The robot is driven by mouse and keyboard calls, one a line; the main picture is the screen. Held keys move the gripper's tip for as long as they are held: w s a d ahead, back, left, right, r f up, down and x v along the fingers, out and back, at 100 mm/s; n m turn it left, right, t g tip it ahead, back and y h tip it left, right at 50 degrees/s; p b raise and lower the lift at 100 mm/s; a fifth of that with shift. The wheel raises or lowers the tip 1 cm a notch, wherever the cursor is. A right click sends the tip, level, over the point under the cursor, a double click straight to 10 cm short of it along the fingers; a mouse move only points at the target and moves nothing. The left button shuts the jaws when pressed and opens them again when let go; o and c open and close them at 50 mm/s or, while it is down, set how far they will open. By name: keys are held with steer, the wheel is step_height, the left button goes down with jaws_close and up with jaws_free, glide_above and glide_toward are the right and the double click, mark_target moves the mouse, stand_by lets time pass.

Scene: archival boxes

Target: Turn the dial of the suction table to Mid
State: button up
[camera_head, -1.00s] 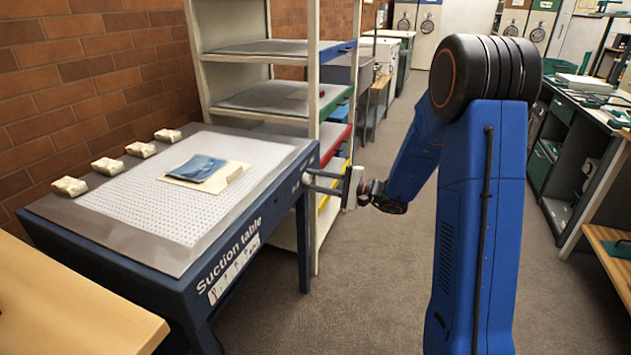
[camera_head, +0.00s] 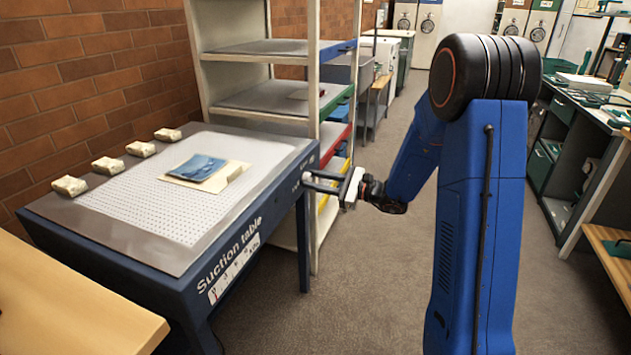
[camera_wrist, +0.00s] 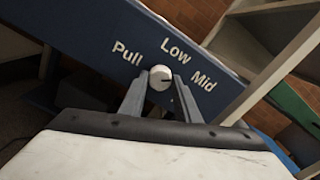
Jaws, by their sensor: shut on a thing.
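The suction table (camera_head: 120,238) stands at the left in the head view, with its name and a white label on its dark blue front. Its dial (camera_wrist: 160,77) is a small round white knob in the wrist view, with a dark mark toward its lower right. "Pull" is printed to its left, "Low" above it and "Mid" to its right. The mark lies on the side of "Mid"; I cannot tell whether it lines up exactly. My gripper (camera_wrist: 161,82) is shut on the dial, one finger on each side. In the head view my gripper (camera_head: 308,181) reaches the table's right end; the dial is hidden there.
A blue item (camera_head: 198,167) on a cream sheet and several small wrapped blocks (camera_head: 69,186) lie on the table top. A shelf unit (camera_head: 313,120) stands close behind the gripper. A wooden table edge (camera_head: 80,310) is at the front left. The floor at centre is clear.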

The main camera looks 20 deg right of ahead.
steer(key=shift+m, duration=0.3)
stand_by(0.4)
steer(key=o, duration=1)
steer(key=shift+o, duration=0.2)
steer(key=shift+d, duration=0.1)
steer(key=v, duration=1.7)
steer(key=shift+s, duration=0.15)
steer(key=shift+d, duration=0.1)
